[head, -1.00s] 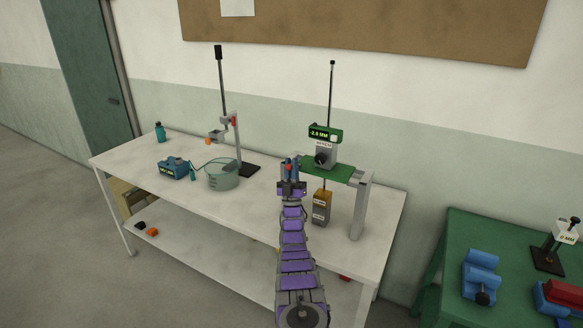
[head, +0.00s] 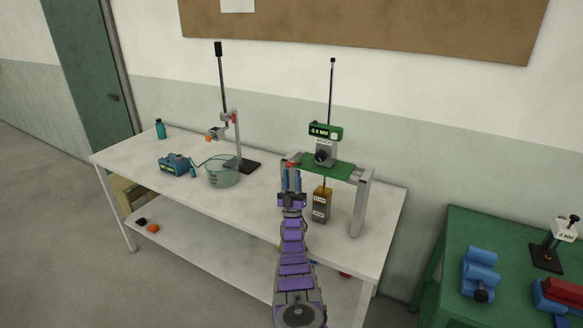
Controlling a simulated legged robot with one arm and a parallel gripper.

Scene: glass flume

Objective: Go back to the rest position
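My gripper (head: 292,180) is at the end of my purple-and-grey arm, above the white bench near the middle of the view. Just beyond the fingertips is a small red part (head: 291,164) at the left end of the green bridge of a gauge stand (head: 340,169). I cannot tell whether the fingers touch it. A gauge with a green display (head: 325,131) sits on this bridge, and an orange-and-grey block (head: 321,204) hangs below it, right of my gripper.
The white bench (head: 140,168) also holds a clear bowl (head: 223,179), a black-based stand (head: 248,167), a blue box (head: 173,166) and a teal bottle (head: 160,129). A green table (head: 456,228) with blue and red blocks stands at right. Open floor lies at left.

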